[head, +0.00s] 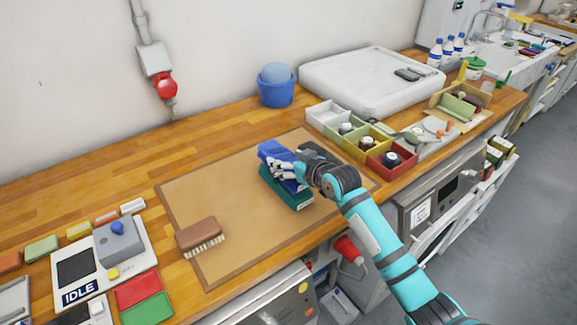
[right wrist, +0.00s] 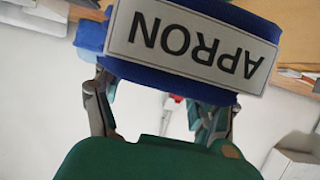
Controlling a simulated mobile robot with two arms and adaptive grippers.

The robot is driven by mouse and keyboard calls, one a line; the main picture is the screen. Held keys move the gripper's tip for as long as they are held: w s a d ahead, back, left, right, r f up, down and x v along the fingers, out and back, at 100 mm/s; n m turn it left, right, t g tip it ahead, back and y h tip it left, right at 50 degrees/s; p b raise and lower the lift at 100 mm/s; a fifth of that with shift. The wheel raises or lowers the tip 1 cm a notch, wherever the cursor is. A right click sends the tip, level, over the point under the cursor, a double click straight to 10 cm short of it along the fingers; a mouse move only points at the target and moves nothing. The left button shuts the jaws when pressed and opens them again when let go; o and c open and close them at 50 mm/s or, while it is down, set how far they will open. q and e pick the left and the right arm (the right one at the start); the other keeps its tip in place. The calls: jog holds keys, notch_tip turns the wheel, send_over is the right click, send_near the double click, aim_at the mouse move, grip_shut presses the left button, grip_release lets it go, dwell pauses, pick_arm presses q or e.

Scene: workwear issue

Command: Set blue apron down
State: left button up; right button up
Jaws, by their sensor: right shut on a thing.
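The blue apron (head: 274,150) is a folded bundle over the brown mat (head: 235,200) in the head view. My right gripper (head: 284,168) is shut on it. In the right wrist view the apron (right wrist: 90,36) fills the top between the fingers (right wrist: 160,110), its white label reading APRON upside down. A dark green folded bundle (head: 287,192) with a pale label on its front lies on the mat directly below the apron. I cannot tell whether the two touch, as my fingers cover part of the gap. My left gripper is not in view.
A brown brush (head: 199,233) lies on the mat's front left. Small coloured bins (head: 386,162) stand to the right, a blue bucket (head: 275,92) and a white tray (head: 350,75) behind. A panel marked IDLE (head: 80,292) is at left. The mat's middle left is clear.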

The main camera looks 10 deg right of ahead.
notch_tip(320, 180, down, 2)
jog(key=shift+f, duration=0.2)
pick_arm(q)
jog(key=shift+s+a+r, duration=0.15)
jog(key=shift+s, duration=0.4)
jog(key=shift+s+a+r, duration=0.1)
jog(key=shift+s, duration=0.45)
pick_arm(e)
jog(key=shift+f, duration=0.1)
jog(key=o, duration=0.9)
jog(key=shift+f, duration=0.1)
jog(key=o, duration=0.5)
jog(key=shift+s, duration=0.1)
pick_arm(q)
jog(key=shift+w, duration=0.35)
